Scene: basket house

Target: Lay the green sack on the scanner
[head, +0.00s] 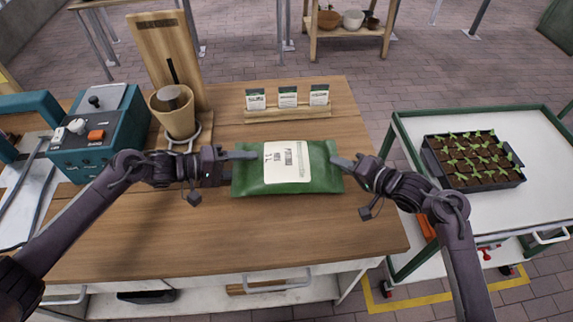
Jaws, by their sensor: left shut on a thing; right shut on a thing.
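The green sack (318,178) has a white printed label and is at the middle of the wooden table (250,235). My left gripper (243,156) is shut on its left end. My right gripper (340,162) is shut on its right end. The sack looks level between the two grippers; I cannot tell whether its underside touches the table. No scanner is clearly recognisable; a teal machine (100,130) with knobs and an orange button stands at the left.
A wooden stand with a tan cup (177,112) is at the back left. A rack (288,112) with several seed packets stands behind the sack. A cart (540,150) with a seedling tray (472,160) is on the right. The front tabletop is clear.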

